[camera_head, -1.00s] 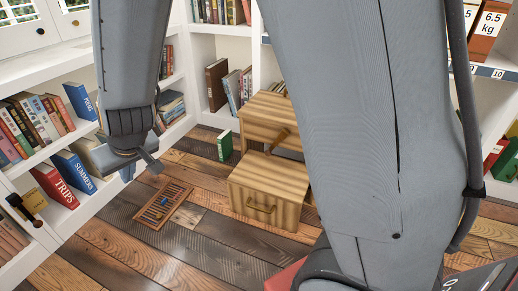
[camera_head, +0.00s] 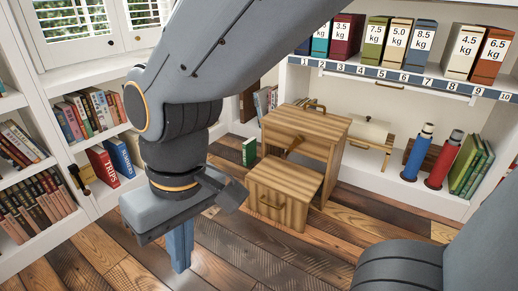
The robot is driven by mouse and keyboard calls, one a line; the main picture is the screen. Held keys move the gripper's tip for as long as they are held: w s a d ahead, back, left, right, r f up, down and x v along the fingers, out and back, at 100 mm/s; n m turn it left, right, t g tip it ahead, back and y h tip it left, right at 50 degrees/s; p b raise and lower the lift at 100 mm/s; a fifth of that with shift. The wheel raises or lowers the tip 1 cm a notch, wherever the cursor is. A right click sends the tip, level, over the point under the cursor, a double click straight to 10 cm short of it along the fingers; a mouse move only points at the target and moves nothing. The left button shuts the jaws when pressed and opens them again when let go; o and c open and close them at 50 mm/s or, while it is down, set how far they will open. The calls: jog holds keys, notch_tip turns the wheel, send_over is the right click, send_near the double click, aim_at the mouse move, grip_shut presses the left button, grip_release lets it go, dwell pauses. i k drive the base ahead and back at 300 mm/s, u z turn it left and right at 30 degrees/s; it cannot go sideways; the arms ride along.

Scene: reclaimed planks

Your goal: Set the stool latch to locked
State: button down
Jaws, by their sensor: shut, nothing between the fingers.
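The stool is a two-step wooden step stool (camera_head: 335,128) on the plank floor, right of the middle. A brown lever (camera_head: 294,144), seemingly the latch, slants across the front of its upper step; I cannot tell its locked or unlocked setting. The lower step (camera_head: 287,179) has a curved handle on its front. My gripper (camera_head: 181,262) hangs left of and nearer than the stool, blue fingers pointing down and shut, apart from the stool. The grey wrist and arm above it hide some floor and shelving.
A green book (camera_head: 249,152) stands on the floor behind and left of the stool. Bookshelves line the left. A right-hand shelf holds a blue bottle (camera_head: 417,152), a red bottle (camera_head: 445,160) and green books (camera_head: 472,168). Plank floor (camera_head: 300,255) before the stool is clear.

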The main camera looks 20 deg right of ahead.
aim_at(297, 141)
jog(key=z, duration=0.2)
jog(key=i, duration=1.05)
jog(key=u, duration=0.2)
